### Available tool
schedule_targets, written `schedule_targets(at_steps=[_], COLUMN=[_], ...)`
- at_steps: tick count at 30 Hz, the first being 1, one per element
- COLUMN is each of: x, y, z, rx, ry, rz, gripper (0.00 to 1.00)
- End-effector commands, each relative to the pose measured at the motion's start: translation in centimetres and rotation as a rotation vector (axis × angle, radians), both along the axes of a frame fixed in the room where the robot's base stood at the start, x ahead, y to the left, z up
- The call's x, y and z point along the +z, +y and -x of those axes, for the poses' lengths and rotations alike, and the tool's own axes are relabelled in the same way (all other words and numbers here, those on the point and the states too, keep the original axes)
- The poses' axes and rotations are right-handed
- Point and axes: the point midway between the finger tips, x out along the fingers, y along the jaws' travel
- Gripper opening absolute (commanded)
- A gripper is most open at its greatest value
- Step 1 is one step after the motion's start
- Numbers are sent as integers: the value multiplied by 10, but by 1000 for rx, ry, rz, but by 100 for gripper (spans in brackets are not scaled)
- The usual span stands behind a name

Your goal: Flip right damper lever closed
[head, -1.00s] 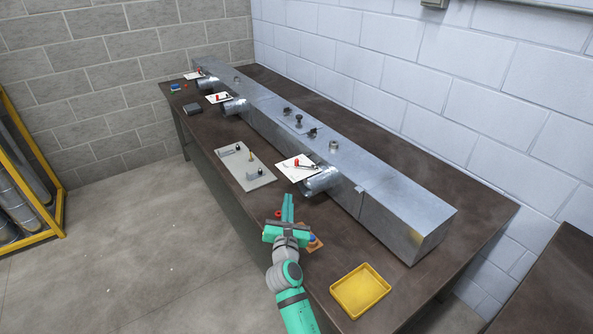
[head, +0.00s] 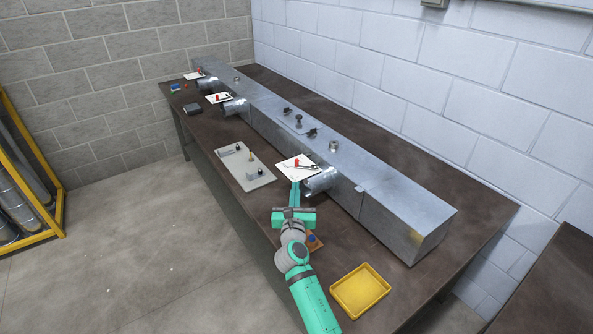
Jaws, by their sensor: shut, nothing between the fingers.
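The nearest of the duct's round branch stubs (head: 322,181) has a white plate (head: 289,170) on top. A damper lever with a red part (head: 297,163) and a thin dark metal arm (head: 306,167) lies on that plate. My gripper (head: 295,184) is shut and empty. Its teal fingertips are at the near edge of the white plate, just left of the stub's open end. I cannot tell whether they touch the plate or the lever. Two more stubs with white plates and red levers stand farther along, the middle plate (head: 218,98) and the far plate (head: 194,75).
The long metal duct (head: 400,207) runs along the table (head: 470,225) by the wall. A grey board with pegs (head: 246,176) lies left of my gripper. A yellow tray (head: 360,291) is at the near right. A small blue object (head: 312,239) sits beside my wrist.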

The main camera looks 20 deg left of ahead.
Motion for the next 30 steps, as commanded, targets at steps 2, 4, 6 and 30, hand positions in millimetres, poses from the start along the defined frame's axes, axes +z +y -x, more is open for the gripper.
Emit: schedule_targets(at_steps=[2,4,6,30], x=[1,1,2,4], y=[5,8,11,29], z=[-12,-24,-35,-102], rx=[2,1,1,0], ry=[-2,-1,-1,0], rz=[3,2,3,-1], gripper=[0,0,0,0])
